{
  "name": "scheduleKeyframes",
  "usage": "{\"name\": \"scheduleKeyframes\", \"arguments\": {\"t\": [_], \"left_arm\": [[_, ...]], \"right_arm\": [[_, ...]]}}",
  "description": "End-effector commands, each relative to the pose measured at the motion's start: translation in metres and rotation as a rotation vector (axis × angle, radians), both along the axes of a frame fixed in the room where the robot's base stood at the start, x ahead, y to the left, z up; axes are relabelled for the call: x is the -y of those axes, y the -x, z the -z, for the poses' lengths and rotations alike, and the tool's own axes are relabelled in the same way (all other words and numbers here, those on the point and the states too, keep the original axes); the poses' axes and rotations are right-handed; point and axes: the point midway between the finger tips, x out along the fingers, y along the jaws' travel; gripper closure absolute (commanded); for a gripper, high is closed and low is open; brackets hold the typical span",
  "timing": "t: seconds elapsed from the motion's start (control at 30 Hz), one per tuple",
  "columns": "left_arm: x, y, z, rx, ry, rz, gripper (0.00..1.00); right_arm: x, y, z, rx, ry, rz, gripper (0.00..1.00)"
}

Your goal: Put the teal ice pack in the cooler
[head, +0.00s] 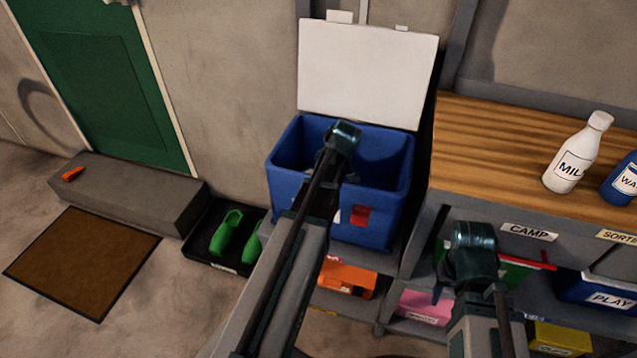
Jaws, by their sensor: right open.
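The blue cooler (285,190) stands against the wall with its white lid (367,70) raised. Its inside is dark and partly hidden by my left arm. My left gripper (343,142), at the end of that arm, shows in front of the cooler's opening; its jaws cannot be made out. My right gripper (473,250) is open, low in front of the workbench and to the right of the cooler. I cannot make out a teal ice pack; the dark teal parts at both arm ends look like my own.
The wooden workbench (500,135) holds a white milk bottle (577,155) and a blue bottle (622,182). Bins, including a blue one (600,295), stand below. Green shoes (226,232) sit in a black tray by the grey step (130,195). A brown mat (82,262) lies left.

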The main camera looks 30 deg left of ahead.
Motion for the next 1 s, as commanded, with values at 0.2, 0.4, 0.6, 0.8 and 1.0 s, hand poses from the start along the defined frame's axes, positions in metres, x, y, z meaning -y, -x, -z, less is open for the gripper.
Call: {"name": "scheduleKeyframes", "arguments": {"t": [0.2,0.4,0.6,0.8,1.0], "left_arm": [[0.000,0.000,0.004,0.000,0.000,0.000,1.00],[0.000,0.000,0.010,0.000,0.000,0.000,1.00],[0.000,0.000,0.011,0.000,0.000,0.000,1.00],[0.000,0.000,0.011,0.000,0.000,0.000,0.00],[0.000,0.000,0.010,0.000,0.000,0.000,0.00]], "right_arm": [[0.000,0.000,0.004,0.000,0.000,0.000,0.50],[0.000,0.000,0.010,0.000,0.000,0.000,0.50],[0.000,0.000,0.011,0.000,0.000,0.000,0.50],[0.000,0.000,0.011,0.000,0.000,0.000,0.50],[0.000,0.000,0.011,0.000,0.000,0.000,0.50]]}}
